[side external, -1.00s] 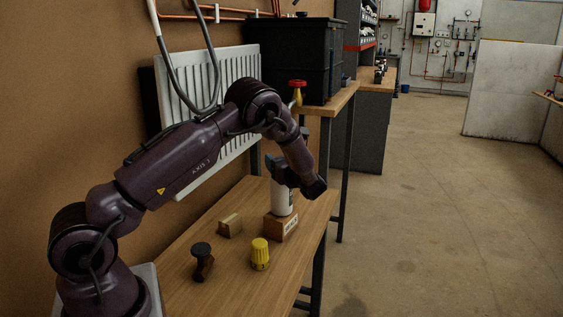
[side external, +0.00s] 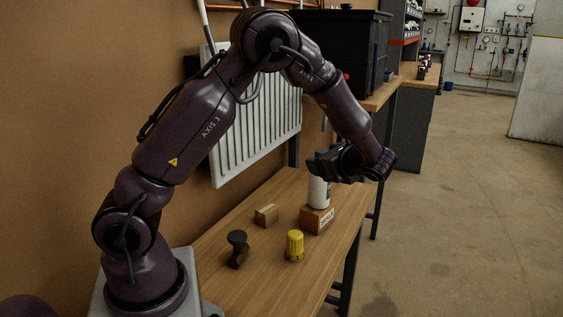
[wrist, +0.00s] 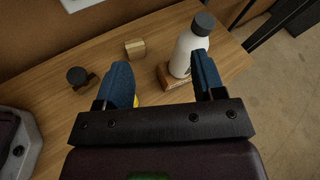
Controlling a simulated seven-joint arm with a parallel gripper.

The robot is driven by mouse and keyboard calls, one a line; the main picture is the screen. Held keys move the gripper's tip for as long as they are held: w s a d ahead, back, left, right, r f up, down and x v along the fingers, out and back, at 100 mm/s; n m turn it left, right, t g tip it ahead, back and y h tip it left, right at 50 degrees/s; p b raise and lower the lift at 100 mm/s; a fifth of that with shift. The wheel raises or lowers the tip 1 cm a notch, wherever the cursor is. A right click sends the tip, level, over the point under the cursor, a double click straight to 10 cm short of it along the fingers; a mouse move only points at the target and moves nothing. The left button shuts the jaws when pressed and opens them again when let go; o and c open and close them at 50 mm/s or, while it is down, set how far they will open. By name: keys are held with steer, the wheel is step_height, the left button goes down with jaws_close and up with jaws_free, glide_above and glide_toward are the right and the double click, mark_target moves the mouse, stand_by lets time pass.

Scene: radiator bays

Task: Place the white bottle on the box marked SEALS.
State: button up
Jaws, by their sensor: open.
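The white bottle (side external: 318,192) stands upright on a small brown box (side external: 311,222) with a pale label whose lettering is too small to read for sure. In the wrist view the bottle (wrist: 187,52) shows its dark cap, and the box (wrist: 166,78) shows beneath it. My gripper (side external: 316,164) overlaps the bottle's top in the side view, hiding the cap. In the wrist view my gripper (wrist: 160,66) has its blue fingers spread with nothing between them; the bottle is beyond the right finger, which overlaps its lower edge.
A small wooden block (side external: 266,214), a yellow ribbed knob (side external: 295,246) and a dark-topped object (side external: 237,248) stand on the wooden bench (side external: 260,279). A white radiator (side external: 255,137) is on the wall. A black bin (side external: 345,50) stands on the farther bench. Bench surface is free around the knob.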

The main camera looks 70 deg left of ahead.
steer(key=s+d+r+n+t+h, duration=0.4)
steer(key=s+d+n+h, duration=0.2)
steer(key=s+d, duration=0.3)
steer(key=s+d+r+n+t+h, duration=0.3)
steer(key=s+d+r+n+h, duration=0.2)
steer(key=s+d+h, duration=0.3)
steer(key=shift+s+d+r+n+t, duration=0.35)
steer(key=shift+s+d+n, duration=0.2)
steer(key=shift+s+n, duration=0.35)
